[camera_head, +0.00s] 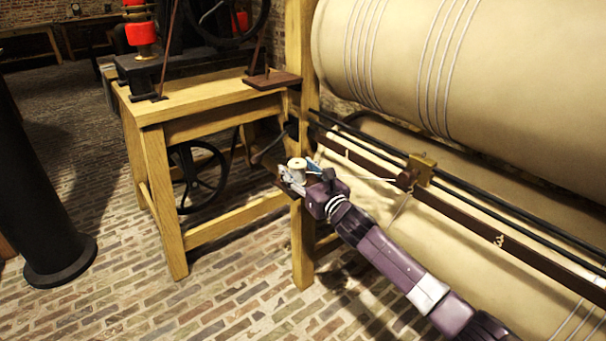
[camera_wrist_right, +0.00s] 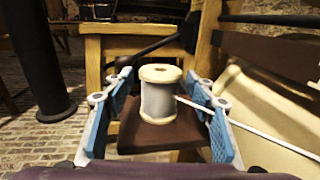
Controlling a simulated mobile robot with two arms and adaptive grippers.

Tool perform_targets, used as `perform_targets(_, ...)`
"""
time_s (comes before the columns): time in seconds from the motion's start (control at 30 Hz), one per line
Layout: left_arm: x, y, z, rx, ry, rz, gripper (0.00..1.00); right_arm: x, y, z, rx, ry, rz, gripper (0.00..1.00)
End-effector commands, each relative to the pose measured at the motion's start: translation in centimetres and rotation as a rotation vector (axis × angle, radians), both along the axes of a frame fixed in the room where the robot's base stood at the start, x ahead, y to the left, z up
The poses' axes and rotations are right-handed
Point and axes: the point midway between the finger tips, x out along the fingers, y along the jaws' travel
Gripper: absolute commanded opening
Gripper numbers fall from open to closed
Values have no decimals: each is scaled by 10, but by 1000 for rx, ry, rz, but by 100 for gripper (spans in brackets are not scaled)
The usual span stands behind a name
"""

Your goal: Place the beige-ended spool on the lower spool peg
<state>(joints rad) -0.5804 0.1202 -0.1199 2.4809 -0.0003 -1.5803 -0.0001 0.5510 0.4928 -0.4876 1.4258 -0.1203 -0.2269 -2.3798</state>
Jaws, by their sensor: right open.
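The beige-ended spool (camera_head: 298,163) stands upright on the small brown lower shelf (camera_wrist_right: 133,138) at the frame post. In the right wrist view the spool (camera_wrist_right: 158,98) has pale wound thread and a small hole in its top. The lower peg itself is hidden, so I cannot see directly whether the spool is around it. My right gripper (camera_head: 299,171) is open, with its blue-padded fingers on either side of the spool. Gaps show between the fingers and the spool in the wrist view. My left gripper is not in view.
Wooden posts, a dark rail with a brass piece (camera_head: 421,168) and large beige rollers (camera_head: 480,75) stand close to my right arm. A thin white rod or thread (camera_wrist_right: 250,130) runs beside the spool. Brick floor lies open at front left.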

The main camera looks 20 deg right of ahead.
Motion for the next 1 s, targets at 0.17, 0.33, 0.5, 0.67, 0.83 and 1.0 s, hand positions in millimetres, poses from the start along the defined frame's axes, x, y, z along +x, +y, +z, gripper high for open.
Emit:
perform_targets(0.17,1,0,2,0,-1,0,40,-18,-4,0,0,2,0,51)
perform_targets(0.33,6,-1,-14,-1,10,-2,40,-51,-11,0,-3,3,0,51)
perform_targets(0.5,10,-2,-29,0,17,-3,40,-84,-16,-1,-3,3,0,51)
perform_targets(0.67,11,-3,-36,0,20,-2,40,-104,-21,-1,0,2,0,51)
perform_targets(0.83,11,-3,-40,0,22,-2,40,-115,-23,0,-1,1,-1,51)
perform_targets(1.0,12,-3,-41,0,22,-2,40,-119,-22,-6,44,22,-10,51)
